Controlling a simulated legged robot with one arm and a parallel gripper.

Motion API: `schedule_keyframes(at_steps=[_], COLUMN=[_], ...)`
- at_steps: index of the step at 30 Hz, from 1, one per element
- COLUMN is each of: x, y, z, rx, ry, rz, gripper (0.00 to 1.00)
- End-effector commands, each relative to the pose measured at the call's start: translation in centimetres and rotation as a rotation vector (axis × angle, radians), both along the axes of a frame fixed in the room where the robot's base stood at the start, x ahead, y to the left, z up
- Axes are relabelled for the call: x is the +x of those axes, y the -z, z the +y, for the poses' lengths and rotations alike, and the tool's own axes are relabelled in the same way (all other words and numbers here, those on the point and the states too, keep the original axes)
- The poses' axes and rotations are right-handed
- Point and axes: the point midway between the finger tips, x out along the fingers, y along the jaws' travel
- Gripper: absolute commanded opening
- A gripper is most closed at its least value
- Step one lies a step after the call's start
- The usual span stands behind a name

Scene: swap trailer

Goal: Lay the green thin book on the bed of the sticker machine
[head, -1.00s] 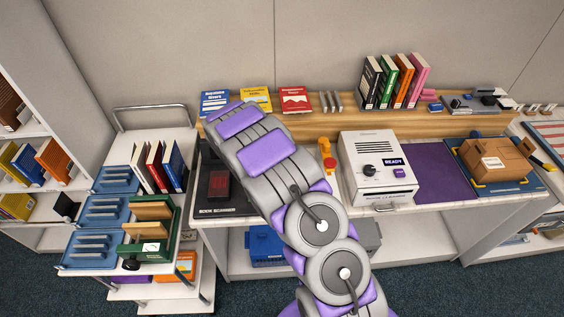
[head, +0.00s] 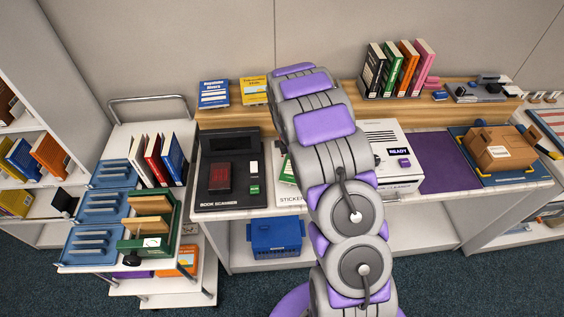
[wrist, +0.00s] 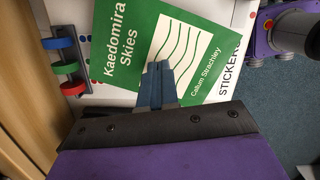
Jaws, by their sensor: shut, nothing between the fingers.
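The green thin book (wrist: 178,52), titled Kaedomira Skies, lies flat, cover up, on the white bed of the sticker machine (wrist: 241,22) in the wrist view. It sits askew to the machine's lettering. My gripper (wrist: 160,68) is shut and empty, with its fingertips over the book's near part; I cannot tell whether they touch it. In the head view the sticker machine (head: 290,197) is mostly hidden behind my arm, and only a sliver of the green book (head: 287,172) shows. My gripper is hidden there.
The book scanner (head: 228,184) stands left of the sticker machine. A white device reading READY (head: 391,138) stands right of it, then a purple mat (head: 447,165). Upright books (head: 391,70) line the back shelf. Coloured rolls (wrist: 64,66) stand beside the bed.

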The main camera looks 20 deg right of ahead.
Motion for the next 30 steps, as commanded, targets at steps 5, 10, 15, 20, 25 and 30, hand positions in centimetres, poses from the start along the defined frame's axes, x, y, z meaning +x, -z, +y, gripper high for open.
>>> schedule_keyframes(at_steps=[5, 10, 15, 20, 25, 30], x=[-0.1, 0.1, 0.0, -0.1, -0.1, -0.2], y=[1.1, 1.7, 2.0, 2.1, 2.2, 2.5], z=[-0.4, -0.3, -0.3, -0.1, 1.3, 1.8], rx=[0.000, 0.001, 0.002, 0.003, 0.005, 0.003], ry=[-0.001, 0.000, 0.000, 0.000, -0.001, 0.001], rz=[0.001, 0.003, 0.006, 0.011, 0.017, 0.020], gripper=[0.00, 0.00, 0.00, 0.00, 0.00, 0.00])
